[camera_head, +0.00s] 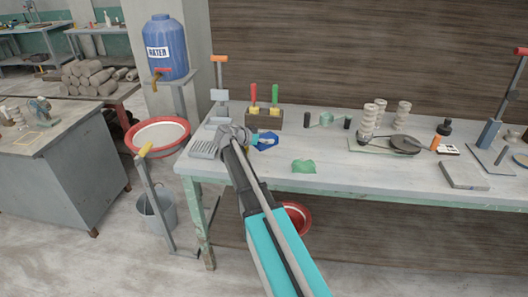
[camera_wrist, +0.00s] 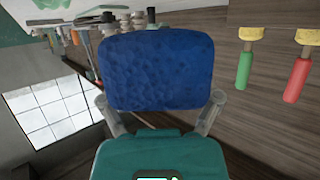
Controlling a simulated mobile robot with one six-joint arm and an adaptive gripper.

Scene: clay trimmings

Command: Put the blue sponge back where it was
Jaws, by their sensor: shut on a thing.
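The blue sponge (camera_wrist: 158,70) fills the middle of the wrist view, gripped between the two grey fingers of my gripper (camera_wrist: 160,95). In the head view, the sponge (camera_head: 262,148) shows as a small blue patch at my gripper (camera_head: 264,141), over the left part of the worktable, just in front of the tool block. The gripper points to the right there. From this angle I cannot tell whether the sponge touches the tabletop. No separate mark for its earlier place is clear to me.
The tool block (camera_head: 264,119) with red and green handles stands close behind the sponge. A ribbed grey tray (camera_head: 203,149) lies to the left. A green piece (camera_head: 304,166) lies to the right, with clear tabletop around it. Beige rollers (camera_head: 368,119) stand farther right.

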